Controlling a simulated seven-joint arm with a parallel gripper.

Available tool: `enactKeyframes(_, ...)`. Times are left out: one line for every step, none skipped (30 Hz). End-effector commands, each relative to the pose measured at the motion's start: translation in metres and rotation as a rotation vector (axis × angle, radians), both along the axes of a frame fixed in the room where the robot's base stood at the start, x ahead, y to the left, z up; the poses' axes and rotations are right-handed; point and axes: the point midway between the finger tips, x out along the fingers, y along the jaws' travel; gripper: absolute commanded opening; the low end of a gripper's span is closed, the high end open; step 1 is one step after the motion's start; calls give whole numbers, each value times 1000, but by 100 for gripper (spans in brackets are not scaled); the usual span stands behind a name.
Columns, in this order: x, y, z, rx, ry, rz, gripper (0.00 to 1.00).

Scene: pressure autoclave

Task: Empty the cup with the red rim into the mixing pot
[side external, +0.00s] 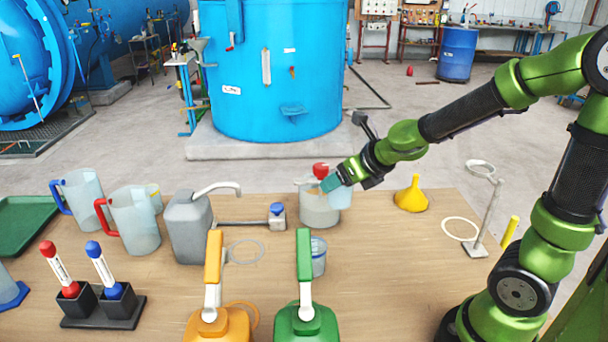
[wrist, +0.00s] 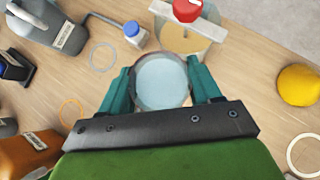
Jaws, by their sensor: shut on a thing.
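The mixing pot (side external: 318,215) is a clear, wide vessel at the back of the table, with a bar and a red knob (side external: 320,170) across its top. In the wrist view the pot (wrist: 180,43) shows a yellowish content. My gripper (side external: 332,183) has teal fingers shut on a clear cup (side external: 343,198), at the pot's right side in the side view. In the wrist view my gripper (wrist: 160,88) grips the cup (wrist: 160,80) from both sides, its round mouth facing the camera. The cup looks near upright. I cannot make out its rim colour clearly.
A yellow funnel (side external: 411,196) stands right of the pot. A grey jerrycan (side external: 188,228), a small blue-topped bottle (side external: 277,216) and a blue-rimmed cup (side external: 318,257) stand left and in front. Orange (side external: 218,322) and green (side external: 305,322) pump containers are at the front edge.

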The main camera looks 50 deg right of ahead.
Motion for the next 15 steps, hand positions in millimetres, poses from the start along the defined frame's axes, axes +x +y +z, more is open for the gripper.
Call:
enactKeyframes(-3,-5,9,-7,-8,27,23)
enactKeyframes(-5,-6,12,-11,-7,45,23)
enactKeyframes(-8,-8,16,-17,-7,66,23)
enactKeyframes(-9,-9,18,-20,-6,78,23)
enactKeyframes(-11,-9,20,-23,-6,87,22)
enactKeyframes(-12,-10,22,-25,-5,95,22)
enactKeyframes(-13,-10,23,-27,-5,95,22)
enactKeyframes(-13,-11,23,-29,-3,92,22)
enactKeyframes(-13,-8,23,-29,-2,87,22)
enactKeyframes(-13,-3,23,-29,-1,88,22)
enactKeyframes(-12,2,23,-30,-1,90,22)
enactKeyframes(-12,7,23,-30,-1,90,22)
enactKeyframes(-11,12,23,-29,-1,90,22)
enactKeyframes(-11,17,23,-31,-1,91,22)
enactKeyframes(-11,23,24,-31,-1,93,22)
